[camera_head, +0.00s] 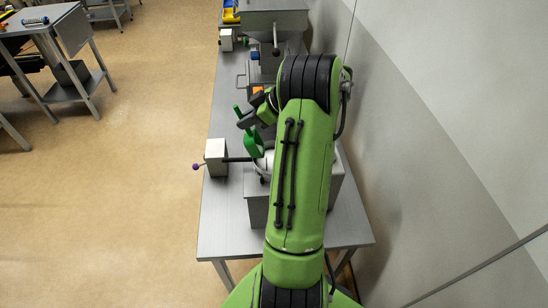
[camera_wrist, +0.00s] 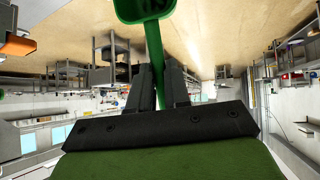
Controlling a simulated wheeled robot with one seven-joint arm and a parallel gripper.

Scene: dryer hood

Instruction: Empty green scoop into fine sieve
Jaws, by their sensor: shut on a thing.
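The green scoop (camera_head: 253,143) is at the left side of my arm, above the grey bench equipment. My gripper (camera_head: 255,112) is partly hidden by my green arm. In the wrist view my gripper (camera_wrist: 158,88) is shut on the scoop's handle, and the scoop's bowl (camera_wrist: 145,9) is cut off by the top edge. That view is upside down, with floor at the top and ceiling lights below. The bowl's contents do not show. A pale rounded thing (camera_head: 264,161) sits just below the scoop, mostly behind my arm; I cannot tell if it is the fine sieve.
A white box with a purple-tipped rod (camera_head: 215,152) stands at the bench's left edge. Grey hopper-like equipment (camera_head: 273,22) stands at the far end. A wall runs along the right. The floor to the left is open, with another table (camera_head: 45,20) at upper left.

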